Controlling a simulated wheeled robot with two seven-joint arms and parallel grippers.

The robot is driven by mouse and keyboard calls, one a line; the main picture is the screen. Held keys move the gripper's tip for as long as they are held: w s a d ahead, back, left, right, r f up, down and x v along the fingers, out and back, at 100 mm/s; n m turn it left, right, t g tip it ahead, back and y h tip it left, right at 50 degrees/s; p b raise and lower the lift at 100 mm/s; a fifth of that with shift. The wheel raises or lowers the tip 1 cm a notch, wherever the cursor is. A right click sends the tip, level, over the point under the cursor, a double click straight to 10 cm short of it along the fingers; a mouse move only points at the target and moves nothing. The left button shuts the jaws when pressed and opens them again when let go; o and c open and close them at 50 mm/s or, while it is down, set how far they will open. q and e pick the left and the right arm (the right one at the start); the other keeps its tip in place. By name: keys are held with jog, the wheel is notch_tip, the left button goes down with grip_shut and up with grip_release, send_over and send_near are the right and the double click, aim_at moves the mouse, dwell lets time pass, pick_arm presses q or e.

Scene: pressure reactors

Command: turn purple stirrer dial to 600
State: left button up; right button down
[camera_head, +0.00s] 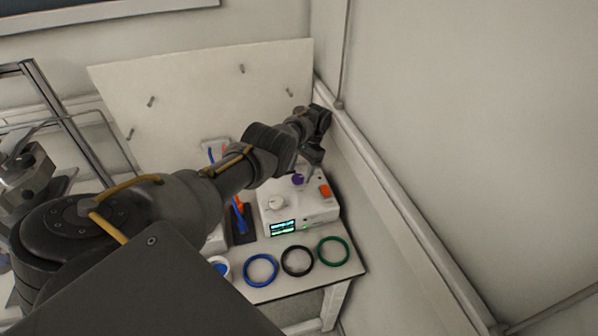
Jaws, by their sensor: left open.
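The purple stirrer dial (298,179) is a small round knob on top of a white stirrer box (307,208). The box also carries a white knob (276,202), an orange-red switch (325,190) and a small lit display (283,227) whose digits are too small to read. My left gripper (314,158) hangs just above and slightly right of the purple dial, pointing down. It is open. I cannot tell whether its fingers touch the dial. My right gripper is not in view.
Blue (261,270), black (298,261) and green (333,252) rings lie on the bench in front of the box. A dark holder with a blue-and-orange tool (240,217) stands left of it. A white pegged board (205,97) leans behind; the wall is close on the right.

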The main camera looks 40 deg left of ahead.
pick_arm(q)
jog(key=shift+b+v, duration=0.4)
jog(key=shift+v, duration=2.4)
